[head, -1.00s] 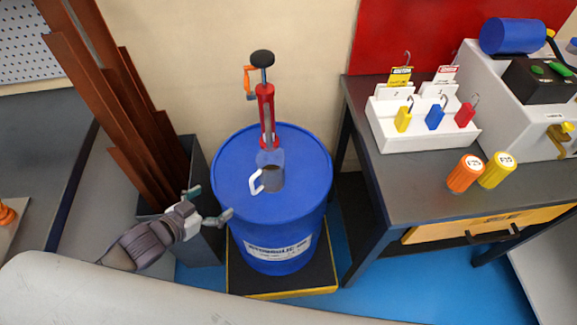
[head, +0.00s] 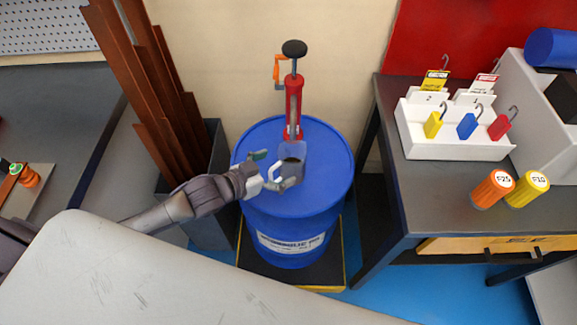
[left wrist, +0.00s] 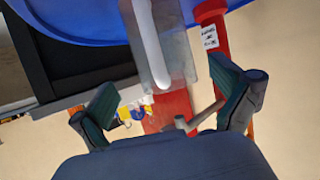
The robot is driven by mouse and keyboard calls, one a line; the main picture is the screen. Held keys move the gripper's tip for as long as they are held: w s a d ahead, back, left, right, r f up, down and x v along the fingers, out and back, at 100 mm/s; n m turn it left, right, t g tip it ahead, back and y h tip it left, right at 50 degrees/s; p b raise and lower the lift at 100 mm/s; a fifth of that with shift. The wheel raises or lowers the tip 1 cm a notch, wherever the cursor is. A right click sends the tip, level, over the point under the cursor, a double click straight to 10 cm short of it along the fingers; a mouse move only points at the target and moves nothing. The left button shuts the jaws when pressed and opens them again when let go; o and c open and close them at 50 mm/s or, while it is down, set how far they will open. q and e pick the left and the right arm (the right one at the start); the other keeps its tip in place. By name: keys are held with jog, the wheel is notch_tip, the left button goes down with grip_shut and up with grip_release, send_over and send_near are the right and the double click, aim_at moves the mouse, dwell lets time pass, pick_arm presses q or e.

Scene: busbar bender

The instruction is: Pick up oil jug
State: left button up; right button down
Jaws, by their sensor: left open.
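The oil jug (head: 292,170) is a small, greyish, see-through jug with a white handle. It stands on top of the blue drum (head: 325,165), just in front of the red hand pump (head: 294,105). My left gripper (head: 274,171) is open at the jug's left, by the handle side. In the left wrist view the open fingers of my left gripper (left wrist: 168,112) show, with the white handle (left wrist: 150,45) of the jug ahead and between them. I cannot tell whether any finger touches the handle. My right gripper is not in view.
A dark bench (head: 400,190) at the right holds a white lock tray (head: 455,142) and orange (head: 492,188) and yellow (head: 527,188) bottles. Brown metal bars (head: 150,90) stand in a grey bin (head: 213,135) left of the drum. A pale surface (head: 150,270) lies in front.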

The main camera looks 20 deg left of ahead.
pick_arm(q)
jog(key=x, duration=0.4)
jog(key=shift+w, duration=0.5)
jog(key=c, duration=1.3)
